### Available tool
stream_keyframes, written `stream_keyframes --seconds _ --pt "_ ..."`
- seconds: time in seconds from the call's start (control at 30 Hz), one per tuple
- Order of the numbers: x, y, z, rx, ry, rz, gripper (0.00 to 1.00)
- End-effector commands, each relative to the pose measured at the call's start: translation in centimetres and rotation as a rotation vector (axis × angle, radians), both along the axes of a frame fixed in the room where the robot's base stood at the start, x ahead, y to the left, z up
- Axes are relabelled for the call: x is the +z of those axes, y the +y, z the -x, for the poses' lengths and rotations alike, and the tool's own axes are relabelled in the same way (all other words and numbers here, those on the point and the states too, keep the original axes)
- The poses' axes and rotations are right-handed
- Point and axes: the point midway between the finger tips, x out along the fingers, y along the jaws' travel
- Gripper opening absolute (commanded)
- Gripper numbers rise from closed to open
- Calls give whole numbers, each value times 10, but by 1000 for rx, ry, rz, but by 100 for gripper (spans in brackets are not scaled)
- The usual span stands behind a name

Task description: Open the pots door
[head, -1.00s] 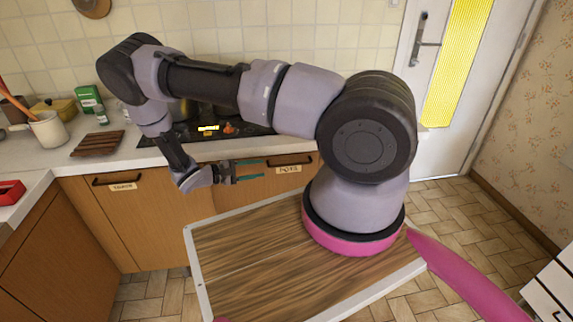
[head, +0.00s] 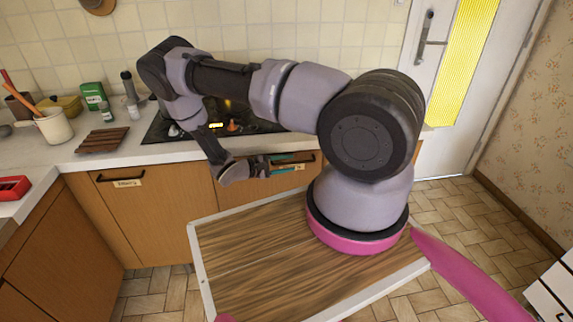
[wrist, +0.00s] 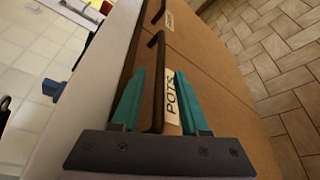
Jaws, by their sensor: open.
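The pots door (wrist: 222,95) is a brown wooden cabinet front with a white POTS label (wrist: 172,98) and a black bar handle (wrist: 157,62). It looks closed. In the head view, the door (head: 262,194) is below the counter, partly hidden by my arm and body. My gripper (wrist: 160,72) has teal fingers, open, one on each side of the handle in the wrist view. Whether they touch it cannot be told. In the head view, my gripper (head: 291,163) is at the door's upper edge.
A similar door (head: 165,210) with its own handle and label is to the left. Above are the counter (head: 60,160) and dark stove top (head: 165,130). A wooden rack (head: 102,141), white pot (head: 54,125) and red box (head: 12,188) are on the counter. Tiled floor (head: 470,215) is free at right.

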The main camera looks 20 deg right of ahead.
Motion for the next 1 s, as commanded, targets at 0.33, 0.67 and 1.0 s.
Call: stream_keyframes --seconds 0.33,0.67,1.0 --pt "0 0 0 0 0 0 0" --pt "0 1 0 1 0 -1 0" --pt "0 1 0 1 1 0 0"
